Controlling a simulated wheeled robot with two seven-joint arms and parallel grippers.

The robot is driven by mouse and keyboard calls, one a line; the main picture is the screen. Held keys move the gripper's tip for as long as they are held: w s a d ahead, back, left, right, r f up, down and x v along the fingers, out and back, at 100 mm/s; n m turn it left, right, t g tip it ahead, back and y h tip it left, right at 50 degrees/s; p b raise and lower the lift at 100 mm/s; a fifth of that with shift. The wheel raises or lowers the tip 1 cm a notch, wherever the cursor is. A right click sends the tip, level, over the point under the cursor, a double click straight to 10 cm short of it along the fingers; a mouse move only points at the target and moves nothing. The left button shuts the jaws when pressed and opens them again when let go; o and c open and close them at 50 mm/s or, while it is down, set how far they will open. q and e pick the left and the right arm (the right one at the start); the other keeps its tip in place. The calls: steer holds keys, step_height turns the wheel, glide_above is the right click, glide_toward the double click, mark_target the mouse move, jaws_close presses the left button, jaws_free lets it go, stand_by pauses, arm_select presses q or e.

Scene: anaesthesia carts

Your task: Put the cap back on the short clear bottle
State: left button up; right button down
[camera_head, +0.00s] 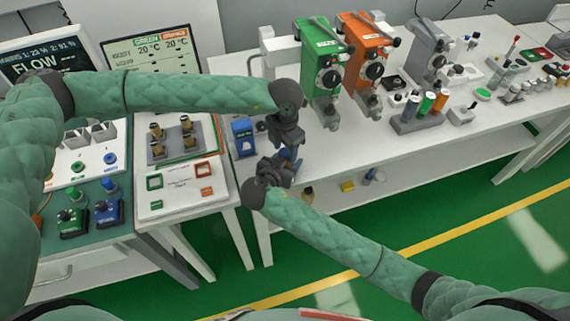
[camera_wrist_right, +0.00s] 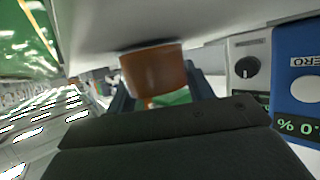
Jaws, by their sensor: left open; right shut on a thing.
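My right gripper (camera_head: 284,158) is shut on an orange-brown cylinder (camera_wrist_right: 154,70), seen between its dark fingers in the right wrist view. The cylinder is close against a pale surface, and a small green patch shows beside it. I cannot tell whether it is a cap or a bottle. My left gripper (camera_head: 290,140) is open, just above the right one at the near left edge of the white bench (camera_head: 345,150). The two grippers overlap in the head view and hide what is between them. I cannot make out the short clear bottle or its cap for certain.
A blue device (camera_head: 243,135) stands left of the grippers; it shows large at the right of the wrist view (camera_wrist_right: 298,75). Green (camera_head: 322,70) and orange (camera_head: 362,60) vaporizers stand behind. A grey rack (camera_head: 418,122) holds bottles farther right. The bench front between is clear.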

arm_select(q)
steer(key=c, duration=1)
steer(key=o, duration=1.1)
steer(key=shift+r, duration=2.3)
steer(key=shift+r, duration=0.1)
steer(key=shift+c, duration=0.5)
step_height(320, 180, up, 3)
steer(key=shift+r, duration=0.15)
